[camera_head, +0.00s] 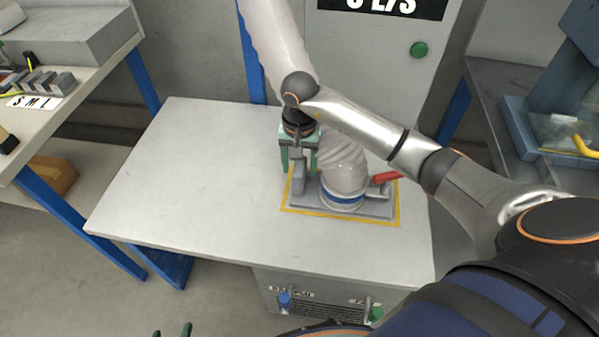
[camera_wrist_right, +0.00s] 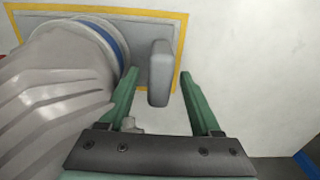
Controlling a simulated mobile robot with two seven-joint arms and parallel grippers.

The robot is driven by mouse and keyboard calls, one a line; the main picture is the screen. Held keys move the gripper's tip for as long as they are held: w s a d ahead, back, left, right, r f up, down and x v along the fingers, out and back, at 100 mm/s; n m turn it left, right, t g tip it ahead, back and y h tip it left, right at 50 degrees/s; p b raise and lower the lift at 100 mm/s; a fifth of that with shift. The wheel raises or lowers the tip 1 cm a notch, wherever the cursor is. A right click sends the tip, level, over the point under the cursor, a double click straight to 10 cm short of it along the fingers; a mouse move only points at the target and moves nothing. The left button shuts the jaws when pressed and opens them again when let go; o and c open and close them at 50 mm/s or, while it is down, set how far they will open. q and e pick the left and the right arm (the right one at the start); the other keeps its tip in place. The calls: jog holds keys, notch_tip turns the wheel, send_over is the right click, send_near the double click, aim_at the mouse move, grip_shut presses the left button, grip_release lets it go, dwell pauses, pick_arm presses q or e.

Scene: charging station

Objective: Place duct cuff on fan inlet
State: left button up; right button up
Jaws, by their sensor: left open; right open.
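The pale ribbed duct (camera_head: 343,165) hangs down to a grey plate (camera_head: 372,209) on the table. Its blue-banded cuff (camera_head: 342,196) sits at the fan inlet on this plate; the inlet itself is hidden under it. The blue band also shows in the right wrist view (camera_wrist_right: 112,38). A grey upright lever (camera_wrist_right: 160,72) stands beside the cuff. My right gripper (camera_wrist_right: 158,76) is open, its green fingers on either side of this lever with gaps visible. A red-handled lever (camera_head: 385,178) is on the cuff's other side. My left gripper (camera_head: 172,331) is open at the bottom edge, away from the table.
Yellow tape (camera_head: 335,219) borders the plate. The left part of the white table (camera_head: 190,180) is clear. A cabinet with a green button (camera_head: 419,49) stands behind. A side bench (camera_head: 60,98) is at left, and a blue-grey fixture (camera_head: 535,130) at right.

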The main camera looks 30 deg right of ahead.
notch_tip(320, 180, up, 8)
jog(key=shift+p, duration=0.35)
